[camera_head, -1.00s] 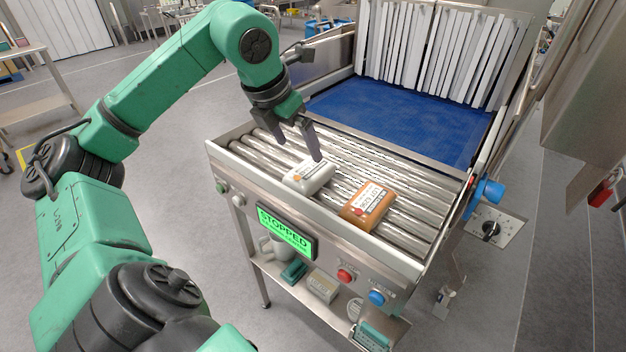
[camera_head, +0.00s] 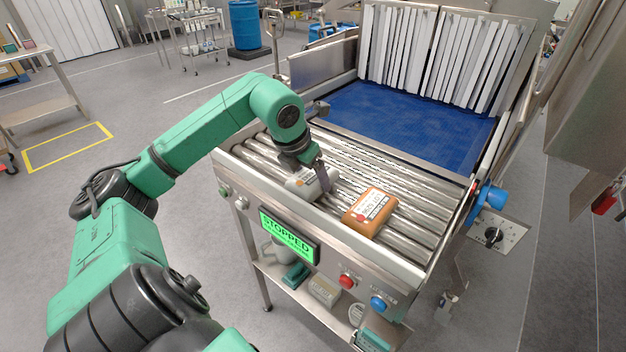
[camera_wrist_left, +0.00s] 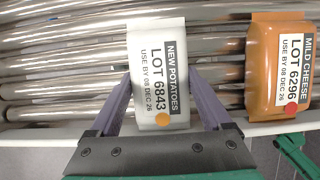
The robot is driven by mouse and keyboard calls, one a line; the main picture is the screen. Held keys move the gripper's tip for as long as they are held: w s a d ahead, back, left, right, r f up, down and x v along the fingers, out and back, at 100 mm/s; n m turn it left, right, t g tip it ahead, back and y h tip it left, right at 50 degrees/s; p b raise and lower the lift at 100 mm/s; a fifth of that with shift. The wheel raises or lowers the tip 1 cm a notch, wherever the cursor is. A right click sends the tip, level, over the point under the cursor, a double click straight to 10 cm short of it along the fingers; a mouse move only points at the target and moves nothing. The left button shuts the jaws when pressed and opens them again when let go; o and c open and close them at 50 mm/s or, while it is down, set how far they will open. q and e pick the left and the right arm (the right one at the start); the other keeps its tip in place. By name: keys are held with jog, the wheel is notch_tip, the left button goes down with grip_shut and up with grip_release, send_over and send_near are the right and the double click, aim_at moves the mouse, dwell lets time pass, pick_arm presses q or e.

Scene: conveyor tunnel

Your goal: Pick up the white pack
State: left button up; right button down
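The white pack (camera_head: 303,188) lies flat on the metal rollers near the front edge of the conveyor. In the left wrist view the white pack (camera_wrist_left: 158,50) has a label reading NEW POTATOES and an orange dot. My left gripper (camera_head: 316,180) is down at the pack. In the left wrist view the two fingers of my left gripper (camera_wrist_left: 160,88) stand one on each side of it. Whether they press on its sides I cannot tell. The far finger is mostly hidden in the head view. My right gripper is not in view.
An orange MILD CHEESE pack (camera_head: 370,212) lies on the rollers (camera_head: 415,222) to the right, apart from the white pack. Behind is a blue belt (camera_head: 410,115) below a strip curtain (camera_head: 430,55). The green display (camera_head: 288,236) on the front panel reads STOPPED.

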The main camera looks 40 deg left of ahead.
aim_at(311, 174)
pick_arm(q)
grip_shut()
jog(key=shift+r, duration=0.15)
notch_tip(311, 174, up, 20)
jog(key=p, duration=0.6)
jog(key=o, duration=0.7)
grip_release()
grip_shut()
